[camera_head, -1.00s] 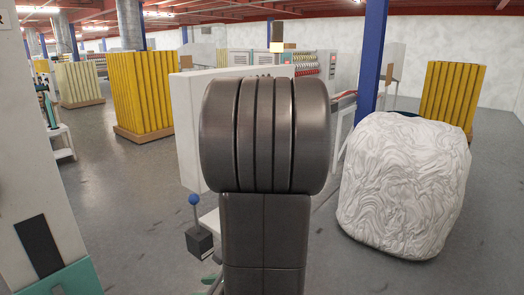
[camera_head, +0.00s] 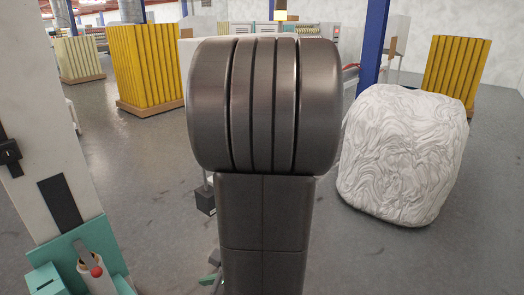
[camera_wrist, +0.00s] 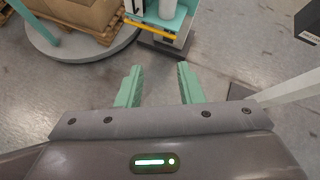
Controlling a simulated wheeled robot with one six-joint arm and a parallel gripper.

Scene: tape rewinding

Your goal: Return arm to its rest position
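My arm (camera_head: 264,110) rises in front of the head camera and covers the middle of that view. My gripper (camera_wrist: 158,88) shows in the wrist view with its two green fingers spread apart. Nothing is between the fingers, and grey floor shows through the gap. The gripper itself is hidden in the head view.
In the wrist view, a teal machine base (camera_wrist: 165,25) with a yellow edge stands ahead of the fingers. A round grey platform (camera_wrist: 75,50) with a pallet and boxes is at the upper left. In the head view, a white wrapped bale (camera_head: 402,155) stands right and a white-and-teal machine (camera_head: 45,170) left.

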